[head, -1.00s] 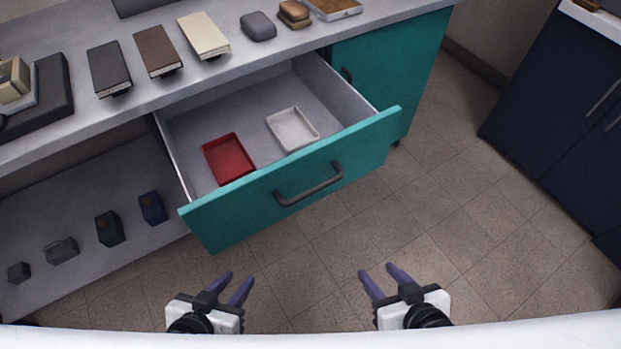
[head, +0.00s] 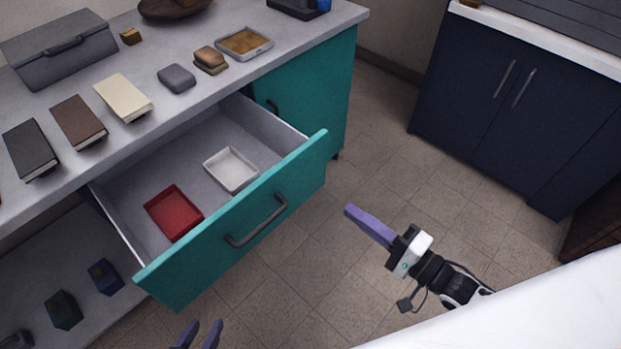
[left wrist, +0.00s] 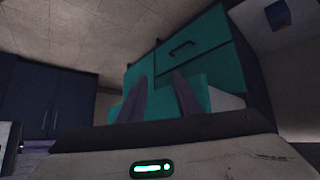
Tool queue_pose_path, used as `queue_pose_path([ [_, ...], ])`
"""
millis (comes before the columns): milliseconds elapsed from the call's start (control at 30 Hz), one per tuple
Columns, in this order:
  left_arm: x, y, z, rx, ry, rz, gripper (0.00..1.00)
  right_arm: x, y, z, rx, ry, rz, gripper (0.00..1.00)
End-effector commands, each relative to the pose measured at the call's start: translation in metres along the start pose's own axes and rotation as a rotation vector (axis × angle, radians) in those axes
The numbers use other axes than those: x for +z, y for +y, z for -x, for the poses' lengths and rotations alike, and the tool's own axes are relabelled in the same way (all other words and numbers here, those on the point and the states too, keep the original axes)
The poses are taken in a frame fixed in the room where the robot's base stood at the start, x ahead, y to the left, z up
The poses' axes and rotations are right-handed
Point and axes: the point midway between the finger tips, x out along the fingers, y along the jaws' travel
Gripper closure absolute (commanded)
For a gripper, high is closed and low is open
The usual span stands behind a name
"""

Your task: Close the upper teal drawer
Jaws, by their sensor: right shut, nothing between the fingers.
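The upper teal drawer (head: 296,190) is pulled well out from under the grey counter, with a dark bar handle (head: 257,222) on its front. A red tray (head: 173,213) and a white tray (head: 231,169) lie inside it. My right gripper (head: 349,210) is shut and empty, to the right of the drawer front and apart from it, its fingers pointing left. My left gripper (head: 200,337) is open and empty at the bottom edge, below the drawer front; only its fingers show there. Its fingers (left wrist: 158,98) also show in the left wrist view, with teal cabinet surfaces beyond.
The counter (head: 200,95) carries books, a grey block (head: 177,78), a grey case (head: 60,50) and a framed tray (head: 244,43). Small blocks sit on the lower shelf (head: 40,255). Navy cabinets (head: 500,100) stand at right. Tiled floor is open between.

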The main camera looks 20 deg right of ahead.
Motion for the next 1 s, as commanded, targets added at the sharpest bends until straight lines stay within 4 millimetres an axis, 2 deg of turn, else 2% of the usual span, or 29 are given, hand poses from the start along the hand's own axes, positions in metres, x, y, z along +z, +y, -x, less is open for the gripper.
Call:
queue_pose_path([
  [167, 0.002, 0.0, -0.002, 0.0, 0.0, 0.0, 0.69, 0.0, -0.001, -0.03, -0.007, 0.001, 0.002, 1.0],
  [400, 0.0, 0.001, -0.002, 0.002, 0.007, -0.001, 0.69, 0.0, -0.001, -0.083, -0.005, 0.001, 0.003, 1.0],
  [600, -0.001, 0.001, -0.002, 0.003, 0.012, 0.0, 0.69, 0.001, -0.001, -0.117, -0.003, 0.001, 0.003, 1.0],
  [800, 0.001, 0.002, -0.003, 0.004, 0.009, 0.001, 0.69, 0.001, 0.0, -0.133, 0.0, 0.001, 0.003, 1.0],
  [1000, 0.002, 0.002, -0.003, 0.004, 0.007, 0.002, 0.69, 0.001, 0.0, -0.135, 0.001, 0.0, 0.003, 1.0],
])
